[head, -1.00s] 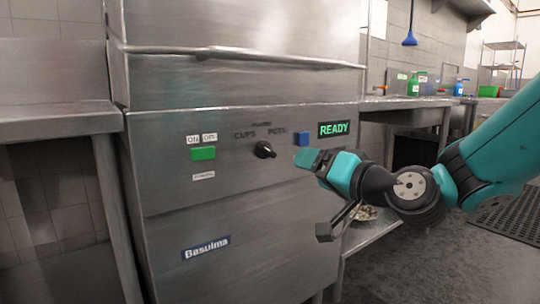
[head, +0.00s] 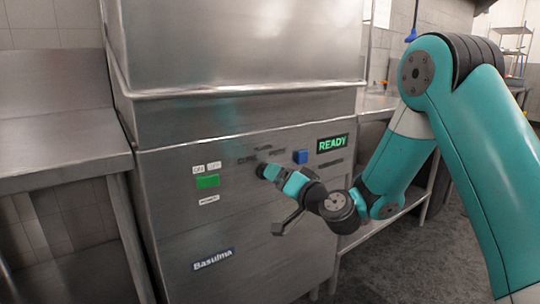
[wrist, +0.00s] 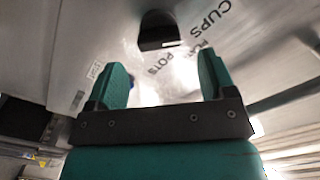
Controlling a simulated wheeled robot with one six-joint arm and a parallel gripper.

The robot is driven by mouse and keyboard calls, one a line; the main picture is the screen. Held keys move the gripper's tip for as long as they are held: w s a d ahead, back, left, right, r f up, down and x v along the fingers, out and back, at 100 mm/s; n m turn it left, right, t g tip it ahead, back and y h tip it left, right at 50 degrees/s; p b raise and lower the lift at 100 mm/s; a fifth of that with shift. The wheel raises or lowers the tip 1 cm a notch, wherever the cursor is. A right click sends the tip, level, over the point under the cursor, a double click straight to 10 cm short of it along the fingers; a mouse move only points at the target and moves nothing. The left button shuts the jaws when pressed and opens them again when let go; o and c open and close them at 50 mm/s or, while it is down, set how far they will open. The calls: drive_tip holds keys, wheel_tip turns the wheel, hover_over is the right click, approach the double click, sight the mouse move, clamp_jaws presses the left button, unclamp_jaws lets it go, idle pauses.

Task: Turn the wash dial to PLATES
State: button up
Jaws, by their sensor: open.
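The black wash dial (head: 261,170) is on the steel front of the dishwasher, below the small labels CUPS, PLATES and POTS. My gripper (head: 271,173) is right in front of it in the head view and hides part of it. In the wrist view the dial (wrist: 158,30) lies ahead of my two teal fingers, roughly midway between them. The fingers (wrist: 164,75) are open and empty, with a gap to the dial in that picture. The PLATES label (wrist: 201,50) shows between CUPS and POTS.
A blue button (head: 300,157) and a lit READY display (head: 332,143) are to the dial's right. A green button (head: 207,181) is to its left. The machine's handle bar (head: 245,89) runs above. A steel counter (head: 60,160) stands at the left.

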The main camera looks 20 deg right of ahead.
sight(260, 169)
drive_tip(key=shift+p+x, duration=2.75)
drive_tip(key=c, duration=0.9)
